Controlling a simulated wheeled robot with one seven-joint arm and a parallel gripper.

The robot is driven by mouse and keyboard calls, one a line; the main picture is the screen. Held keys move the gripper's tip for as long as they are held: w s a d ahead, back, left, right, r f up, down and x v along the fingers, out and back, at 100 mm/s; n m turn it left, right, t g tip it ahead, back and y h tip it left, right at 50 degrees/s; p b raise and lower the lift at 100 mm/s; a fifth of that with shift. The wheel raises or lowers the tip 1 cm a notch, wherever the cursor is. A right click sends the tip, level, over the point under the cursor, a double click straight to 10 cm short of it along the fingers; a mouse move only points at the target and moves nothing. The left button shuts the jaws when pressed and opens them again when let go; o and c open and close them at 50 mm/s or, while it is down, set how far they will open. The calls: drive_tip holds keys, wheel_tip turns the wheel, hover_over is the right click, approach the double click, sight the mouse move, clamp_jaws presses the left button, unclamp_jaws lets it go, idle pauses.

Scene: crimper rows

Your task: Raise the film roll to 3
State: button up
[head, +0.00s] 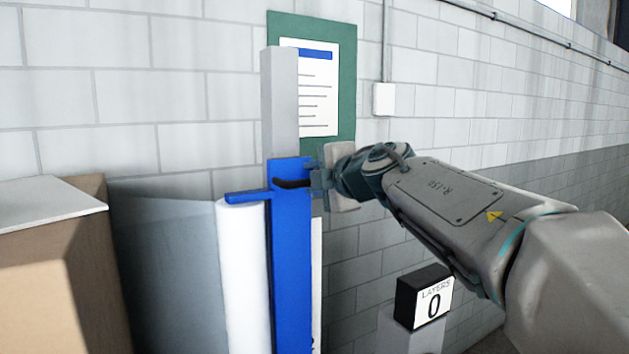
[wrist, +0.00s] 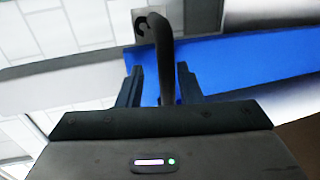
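The white film roll (head: 241,280) stands upright, its top under the arm of a blue carriage (head: 291,250) on a grey mast (head: 280,100). The carriage has a dark handle (head: 292,183), which also shows as a dark curved bar in the wrist view (wrist: 164,60). My gripper (head: 318,182) is at the handle, on its right side. In the wrist view its two fingers (wrist: 161,85) stand either side of the bar, with gaps showing. A white strip (head: 317,270) beside the carriage is mostly hidden, so its marks are unreadable.
A dark box (head: 424,297) on a grey post reads "LAYERS 0". Brown cartons (head: 45,280) stand at the left, with grey film (head: 165,270) between them and the roll. A green board (head: 347,90) with a printed sheet is behind the mast on the brick wall.

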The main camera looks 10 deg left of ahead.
drive_tip(key=b+v, duration=0.2)
drive_tip(key=v, duration=1.1)
drive_tip(key=shift+s+d, duration=0.25)
drive_tip(key=shift+s, duration=0.05)
drive_tip(key=shift+r, duration=0.1)
